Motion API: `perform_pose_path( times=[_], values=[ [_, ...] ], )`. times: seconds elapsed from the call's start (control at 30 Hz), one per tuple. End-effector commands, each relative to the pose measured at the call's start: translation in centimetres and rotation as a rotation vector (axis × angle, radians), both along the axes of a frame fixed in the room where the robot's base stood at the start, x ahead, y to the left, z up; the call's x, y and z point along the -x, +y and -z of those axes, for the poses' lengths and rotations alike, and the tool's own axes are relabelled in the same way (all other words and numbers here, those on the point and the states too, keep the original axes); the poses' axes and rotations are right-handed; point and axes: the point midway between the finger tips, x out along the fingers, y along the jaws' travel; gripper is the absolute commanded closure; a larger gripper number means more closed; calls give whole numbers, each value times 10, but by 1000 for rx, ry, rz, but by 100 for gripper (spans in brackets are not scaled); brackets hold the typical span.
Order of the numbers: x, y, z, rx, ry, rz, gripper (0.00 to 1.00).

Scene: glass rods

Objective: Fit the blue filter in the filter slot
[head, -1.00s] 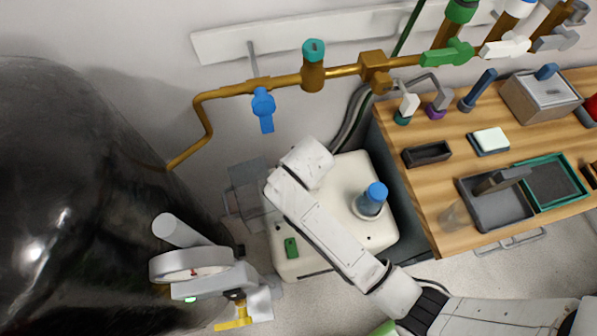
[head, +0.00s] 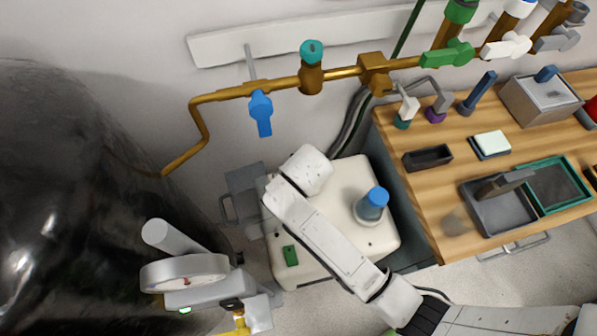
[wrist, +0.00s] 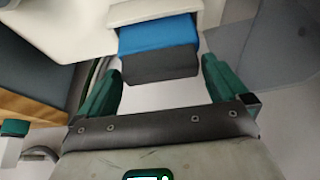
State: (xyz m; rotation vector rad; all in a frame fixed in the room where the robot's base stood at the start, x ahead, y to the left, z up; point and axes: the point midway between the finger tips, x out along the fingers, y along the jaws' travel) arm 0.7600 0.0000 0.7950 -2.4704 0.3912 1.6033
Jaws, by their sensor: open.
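The blue filter (wrist: 158,36) shows in the wrist view, with a dark grey end block (wrist: 160,66) facing me. Its far part is hidden at a pale opening in a cream housing (wrist: 70,20), which I take for the filter slot; how deep it sits I cannot tell. My gripper (wrist: 160,76) is open, its green fingers on either side of and just short of the dark block, with a gap at each side. In the head view my white arm reaches over the cream machine (head: 350,185); the gripper and filter are hidden there.
A blue-capped bottle (head: 371,206) stands in the machine's top, near my arm. A wooden bench (head: 455,180) with trays is at right. Brass pipe (head: 235,92) with valves runs along the wall. A round gauge (head: 185,275) and large dark vessel (head: 60,190) are at left.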

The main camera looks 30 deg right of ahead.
Motion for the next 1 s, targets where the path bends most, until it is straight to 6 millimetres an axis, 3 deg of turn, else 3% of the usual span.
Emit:
perform_pose_path(
  times=[0.6,1.0],
  values=[
    [39,14,-97,0,-3,0,0],
    [47,15,-110,1,1,-1,0]
  ],
)
